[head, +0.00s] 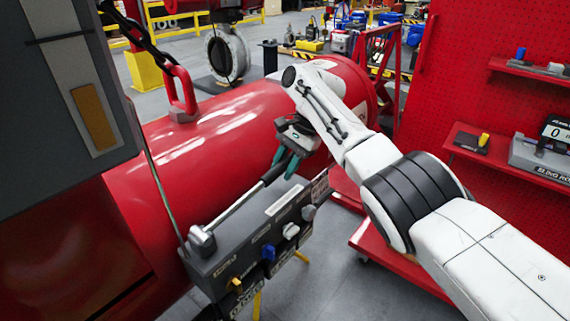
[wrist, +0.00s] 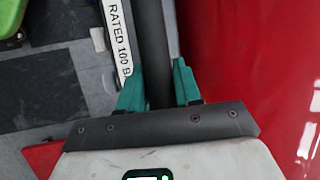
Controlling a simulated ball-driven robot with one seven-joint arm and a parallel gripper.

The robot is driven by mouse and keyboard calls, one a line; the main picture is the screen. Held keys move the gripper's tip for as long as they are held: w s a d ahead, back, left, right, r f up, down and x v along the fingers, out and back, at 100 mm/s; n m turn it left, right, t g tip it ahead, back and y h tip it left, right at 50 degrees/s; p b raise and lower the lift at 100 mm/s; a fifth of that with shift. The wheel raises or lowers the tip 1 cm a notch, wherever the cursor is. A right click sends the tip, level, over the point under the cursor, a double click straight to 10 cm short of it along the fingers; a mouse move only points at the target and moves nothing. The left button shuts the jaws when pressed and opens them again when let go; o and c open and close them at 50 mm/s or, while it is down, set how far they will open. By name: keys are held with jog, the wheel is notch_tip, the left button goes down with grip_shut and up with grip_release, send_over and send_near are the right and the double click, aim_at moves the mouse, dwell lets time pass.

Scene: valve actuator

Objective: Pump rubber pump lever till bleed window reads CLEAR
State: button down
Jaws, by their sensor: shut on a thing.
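The pump lever (head: 237,207) is a metal rod with a black rubber grip, rising at a slant from its pivot on the grey pump box (head: 262,232). My gripper (head: 283,167) has its teal fingers shut on the black grip near the lever's upper end. In the wrist view the black lever (wrist: 152,40) runs between the two fingers (wrist: 157,85). The box front carries knobs in yellow, blue and grey, and several labels. I cannot make out a bleed window reading; the labels on the box are too small or steeply angled to read.
A large red cylinder (head: 225,130) lies behind the box. A grey cabinet (head: 60,90) hangs close at left. A red pegboard (head: 500,60) with shelves and a scale-like device (head: 545,155) stands at right. Grey floor (head: 335,270) shows between box and red cart.

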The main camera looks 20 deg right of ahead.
jog(key=shift+w+d, duration=0.1)
jog(key=shift+d, duration=0.05)
jog(key=c, duration=0.9)
grip_release()
jog(key=shift+o, duration=0.2)
jog(key=p+v, duration=0.1)
jog(key=v, duration=0.9)
jog(key=shift+d+r, duration=0.15)
jog(key=shift+r, duration=0.2)
